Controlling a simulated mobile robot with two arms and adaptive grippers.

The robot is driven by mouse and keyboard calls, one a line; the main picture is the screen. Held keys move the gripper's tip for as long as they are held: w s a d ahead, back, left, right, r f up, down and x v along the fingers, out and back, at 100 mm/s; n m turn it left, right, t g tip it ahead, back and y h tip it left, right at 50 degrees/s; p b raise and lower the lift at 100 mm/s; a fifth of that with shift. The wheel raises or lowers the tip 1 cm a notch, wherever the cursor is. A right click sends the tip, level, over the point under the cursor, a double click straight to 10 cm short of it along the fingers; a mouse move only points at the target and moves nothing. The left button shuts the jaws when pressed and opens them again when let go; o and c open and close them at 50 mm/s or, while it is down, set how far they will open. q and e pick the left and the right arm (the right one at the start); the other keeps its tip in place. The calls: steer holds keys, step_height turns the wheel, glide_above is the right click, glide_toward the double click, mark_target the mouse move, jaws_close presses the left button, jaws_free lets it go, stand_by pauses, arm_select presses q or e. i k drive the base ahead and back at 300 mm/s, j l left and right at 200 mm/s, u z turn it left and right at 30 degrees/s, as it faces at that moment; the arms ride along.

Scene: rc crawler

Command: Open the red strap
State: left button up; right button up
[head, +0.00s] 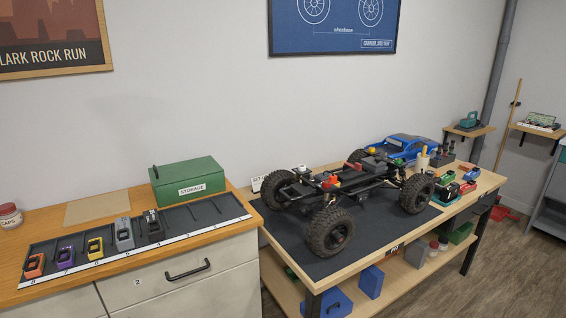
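The RC crawler chassis (362,182) stands on its wheels on a dark mat (290,241) on the right workbench, with its body off. A red part (357,156) sits at its far side, beside a dark box-like part on top. A smaller orange-red part (330,182) shows nearer the chassis's left end. Both are too small to tell whether either is the red strap or whether a strap is open or fastened. Neither of my grippers is in view.
A blue truck body (401,147) lies behind the chassis. Small coloured items (446,187) crowd the bench's right end. The left counter holds a green storage box (188,180) and a numbered tray (208,223) with several coloured parts. The mat's front left is clear.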

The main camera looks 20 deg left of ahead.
mark_target(357, 166)
steer(key=u, duration=0.95)
steer(key=i+l+u, duration=0.2)
steer(key=l+u, duration=0.15)
steer(key=l, duration=0.15)
steer(key=i+l+u, duration=0.1)
steer(key=l+u, duration=0.25)
steer(key=l, duration=0.15)
steer(key=l+u, duration=0.4)
steer(key=l, duration=0.2)
steer(key=i, duration=0.05)
